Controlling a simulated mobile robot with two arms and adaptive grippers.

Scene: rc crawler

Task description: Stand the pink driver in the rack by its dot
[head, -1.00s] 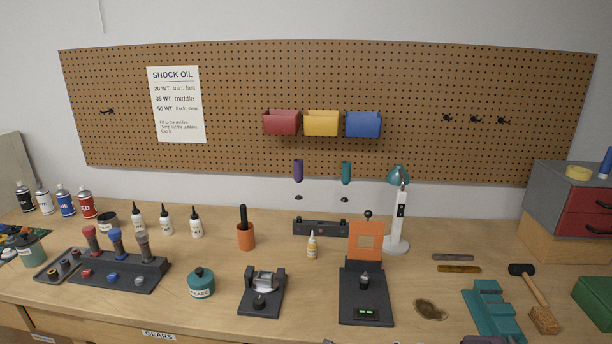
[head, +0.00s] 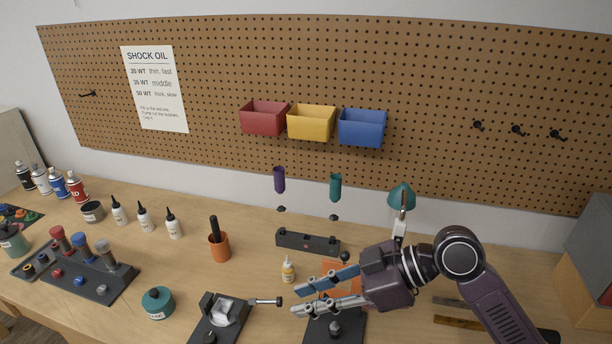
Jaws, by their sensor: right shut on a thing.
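My right gripper (head: 296,298) reaches in from the lower right, low over the middle of the bench. A thin light shaft with a dark collar, which I take for the pink driver (head: 264,301), sticks out level to the left of its fingertips. No pink handle shows; the fingers may hide it. The dark rack (head: 307,242) stands behind, near the wall. A purple driver (head: 279,180) stands at its left and a teal driver (head: 335,187) at its right, with room between them. The rack's dots are too small to tell apart. My left gripper is not in view.
A dropper bottle (head: 288,270) stands between the gripper and the rack. An orange cup (head: 219,247) stands left of the rack, and a teal lamp (head: 402,197) right of it. A dark vise-like stand (head: 215,318) is below the shaft. Wall bins (head: 361,128) hang above.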

